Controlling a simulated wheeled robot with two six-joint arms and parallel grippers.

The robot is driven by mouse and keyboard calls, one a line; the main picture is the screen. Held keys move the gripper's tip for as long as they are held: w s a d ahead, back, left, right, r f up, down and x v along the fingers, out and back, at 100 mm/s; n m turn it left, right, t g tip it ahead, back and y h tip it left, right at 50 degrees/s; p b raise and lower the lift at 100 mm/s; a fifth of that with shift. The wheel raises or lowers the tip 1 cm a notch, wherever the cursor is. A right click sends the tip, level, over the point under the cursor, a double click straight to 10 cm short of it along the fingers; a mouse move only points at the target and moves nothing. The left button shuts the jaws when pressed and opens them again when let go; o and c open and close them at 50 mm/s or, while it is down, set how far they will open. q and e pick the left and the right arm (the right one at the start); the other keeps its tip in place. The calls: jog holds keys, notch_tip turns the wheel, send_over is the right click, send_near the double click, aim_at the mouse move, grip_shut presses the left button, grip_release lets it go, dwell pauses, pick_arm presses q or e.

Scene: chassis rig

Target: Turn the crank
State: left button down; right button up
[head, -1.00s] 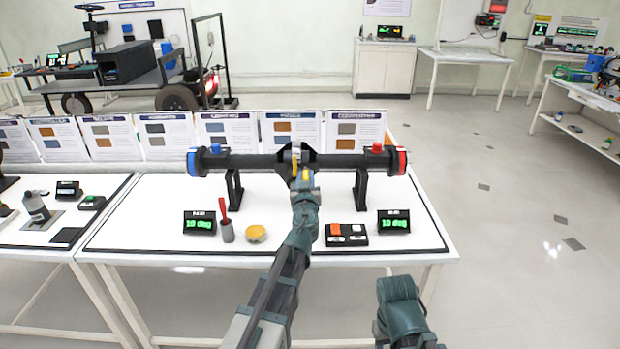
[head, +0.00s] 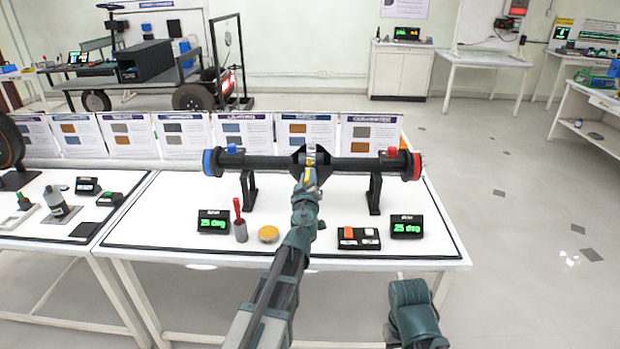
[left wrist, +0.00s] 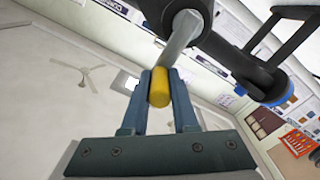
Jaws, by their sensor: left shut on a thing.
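The crank rig is a black horizontal axle (head: 345,163) on two black stands, with a blue left end and a red right end. A grey crank arm with a yellow handle (left wrist: 159,88) sits at the middle hub (head: 298,155). My left gripper (head: 309,180) is shut on the yellow handle. The left wrist view shows the handle between the two fingers (left wrist: 160,95), with the grey crank arm (left wrist: 182,38) running up to the axle. Two displays, the left one (head: 213,222) and the right one (head: 405,227), read about 25 deg. My right gripper is not in view.
Printed cards (head: 245,133) line the back edge.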

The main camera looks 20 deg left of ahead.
pick_arm(q)
jog(key=shift+a, duration=0.1)
dwell(0.3)
jog(key=c, duration=0.7)
grip_release()
